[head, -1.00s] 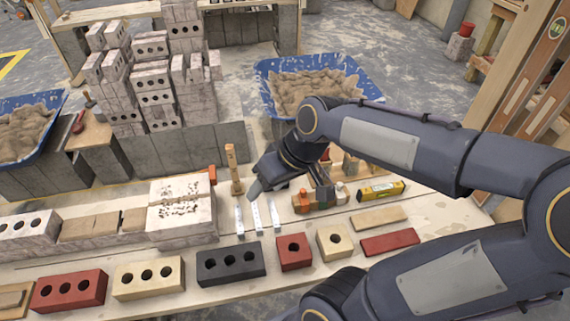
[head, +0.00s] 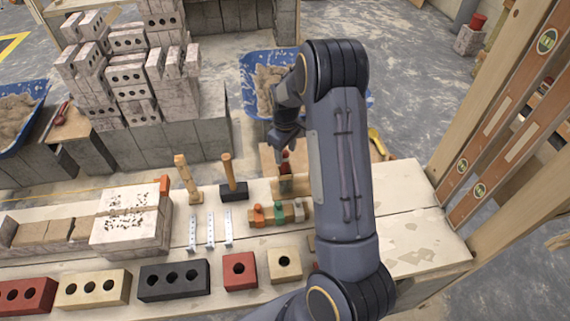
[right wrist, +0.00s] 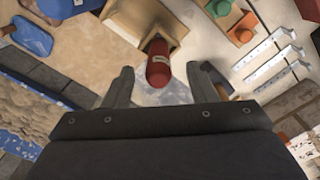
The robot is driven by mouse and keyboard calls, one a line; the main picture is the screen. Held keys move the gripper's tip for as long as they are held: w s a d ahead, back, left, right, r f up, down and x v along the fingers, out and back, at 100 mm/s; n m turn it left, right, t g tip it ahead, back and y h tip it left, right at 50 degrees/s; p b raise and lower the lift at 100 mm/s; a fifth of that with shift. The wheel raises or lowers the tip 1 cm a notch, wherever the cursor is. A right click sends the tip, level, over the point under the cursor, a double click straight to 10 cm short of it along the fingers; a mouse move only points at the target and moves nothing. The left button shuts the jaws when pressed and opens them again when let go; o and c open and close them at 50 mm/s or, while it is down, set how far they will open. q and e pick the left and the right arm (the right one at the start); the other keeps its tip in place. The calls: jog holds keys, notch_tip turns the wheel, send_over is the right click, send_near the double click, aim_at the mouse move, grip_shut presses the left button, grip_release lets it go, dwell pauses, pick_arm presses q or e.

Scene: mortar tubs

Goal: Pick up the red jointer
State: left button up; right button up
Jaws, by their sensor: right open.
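The red jointer's rounded handle (right wrist: 158,65) stands up from a wooden block (right wrist: 140,22) in the right wrist view. Its red part also shows small in the head view (head: 286,155), just below my right gripper (head: 283,136). In the right wrist view, my right gripper (right wrist: 162,85) is open, one finger on each side of the handle's line, and holds nothing. The jointer's lower part is hidden. My left gripper is in neither view.
Orange (head: 258,215) and green (head: 278,212) pieces sit in front of the block, near metal strips (head: 210,230). A mallet-like tool (head: 230,178) stands to the left. Bricks (head: 174,280) line the front. A blue tub (head: 249,75) stands behind. My right arm hides part of the bench.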

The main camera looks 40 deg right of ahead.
aim_at(285, 158)
notch_tip(285, 158, down, 4)
jog(key=shift+w+d+p, duration=0.1)
jog(key=shift+w+p, duration=0.05)
jog(key=shift+p, duration=0.15)
jog(key=c, duration=1.1)
